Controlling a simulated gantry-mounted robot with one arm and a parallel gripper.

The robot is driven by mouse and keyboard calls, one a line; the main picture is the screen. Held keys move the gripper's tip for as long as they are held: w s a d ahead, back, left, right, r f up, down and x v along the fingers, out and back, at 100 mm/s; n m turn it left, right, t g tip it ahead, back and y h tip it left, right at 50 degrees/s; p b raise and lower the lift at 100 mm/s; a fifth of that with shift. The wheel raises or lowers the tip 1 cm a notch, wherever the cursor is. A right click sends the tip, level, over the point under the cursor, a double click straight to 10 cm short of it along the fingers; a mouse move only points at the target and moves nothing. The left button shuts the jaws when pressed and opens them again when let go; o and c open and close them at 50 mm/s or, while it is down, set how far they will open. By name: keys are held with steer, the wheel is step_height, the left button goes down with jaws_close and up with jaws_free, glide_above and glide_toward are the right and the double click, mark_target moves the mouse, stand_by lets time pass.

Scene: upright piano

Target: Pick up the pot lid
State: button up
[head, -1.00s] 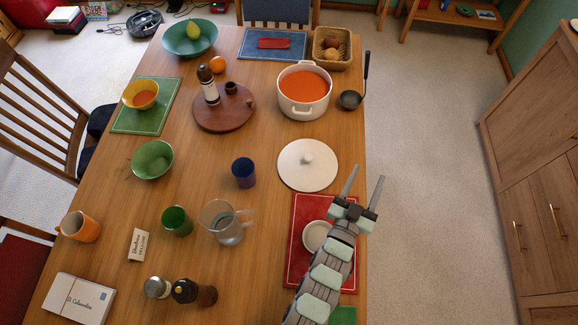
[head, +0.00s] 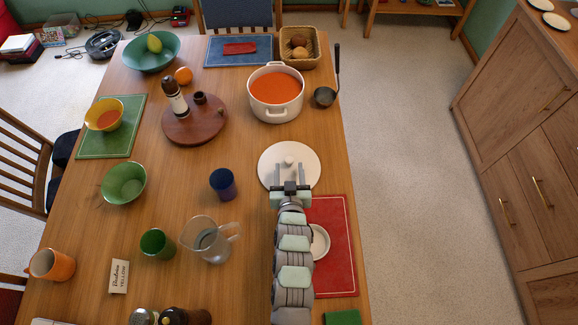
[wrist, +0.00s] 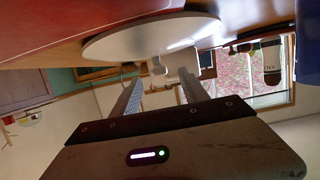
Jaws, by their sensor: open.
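The white round pot lid (head: 275,157) lies flat on the wooden table with its small knob (head: 289,160) up. My gripper (head: 290,168) is open and empty, with its two fingers reaching over the near part of the lid. In the head view the fingertips lie close to the knob, one on each side of it. In the wrist view the picture looks upside down. There the lid (wrist: 135,38) is at the top, and my open fingers (wrist: 160,78) point toward the knob area. The exact gap to the knob is hard to tell.
A white pot (head: 276,94) of orange soup stands beyond the lid, with a black ladle (head: 325,96) at its right. A blue cup (head: 222,183) is left of the lid. My arm passes over the red placemat (head: 335,240) and its small white bowl (head: 319,242).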

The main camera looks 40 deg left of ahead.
mark_target(289, 162)
steer(key=x, duration=0.5)
steer(key=shift+d, duration=0.1)
steer(key=shift+c, duration=0.2)
jaws_close()
stand_by(1.0)
